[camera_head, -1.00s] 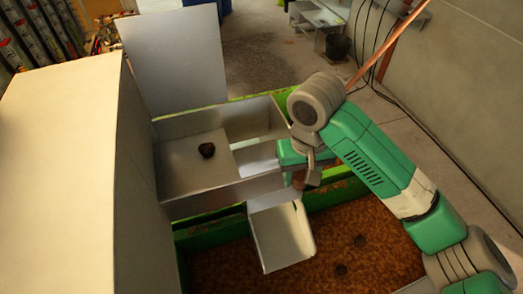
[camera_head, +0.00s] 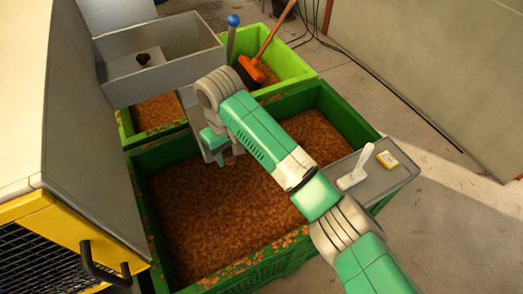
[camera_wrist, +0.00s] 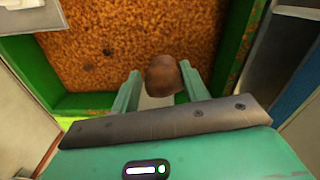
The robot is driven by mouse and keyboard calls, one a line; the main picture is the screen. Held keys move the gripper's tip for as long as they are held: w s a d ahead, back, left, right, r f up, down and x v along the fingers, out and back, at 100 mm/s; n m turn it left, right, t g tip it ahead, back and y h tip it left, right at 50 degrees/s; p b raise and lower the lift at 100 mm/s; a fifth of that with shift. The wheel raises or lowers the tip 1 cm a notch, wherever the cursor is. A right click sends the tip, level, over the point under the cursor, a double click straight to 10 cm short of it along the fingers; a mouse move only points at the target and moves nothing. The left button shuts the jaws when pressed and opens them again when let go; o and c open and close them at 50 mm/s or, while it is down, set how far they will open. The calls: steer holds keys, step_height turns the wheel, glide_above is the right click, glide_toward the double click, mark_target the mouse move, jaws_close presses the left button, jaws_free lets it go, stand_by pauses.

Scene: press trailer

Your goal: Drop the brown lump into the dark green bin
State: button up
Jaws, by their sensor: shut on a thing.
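The brown lump (camera_wrist: 163,75) is held between the two green fingers of my gripper (camera_wrist: 160,88) in the wrist view. In the head view my gripper (camera_head: 222,155) points down over the back left part of the dark green bin (camera_head: 346,115), and the lump there is mostly hidden by my wrist. The bin holds a wide bed of brown crumbly material (camera_head: 215,205). In the wrist view the bin's green wall (camera_wrist: 35,78) runs along the left, and two small dark lumps (camera_wrist: 108,52) lie on the crumbs.
A light green bin (camera_head: 292,62) with an orange broom (camera_head: 250,70) stands behind. A grey tray (camera_head: 185,55) at upper left holds another dark lump (camera_head: 143,59). A grey shelf (camera_head: 385,185) with a white scoop (camera_head: 356,170) and yellow box (camera_head: 387,160) is at the right.

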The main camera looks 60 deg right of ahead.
steer(key=w+a+f+n+b, duration=0.1)
steer(key=a+f+b, duration=0.2)
steer(key=f+b, duration=0.4)
steer(key=w+a+f+n+b, duration=0.1)
steer(key=f+b, duration=0.7)
steer(key=f, duration=1.4)
steer(key=shift+w+a+f+n, duration=0.35)
steer(key=shift+a+n, duration=0.35)
steer(key=shift+a, duration=0.4)
steer(key=shift+r, duration=0.1)
steer(key=o, duration=1.1)
steer(key=shift+c, duration=0.2)
step_height(320, 180, up, 8)
steer(key=p, duration=0.2)
steer(key=shift+p, duration=0.3)
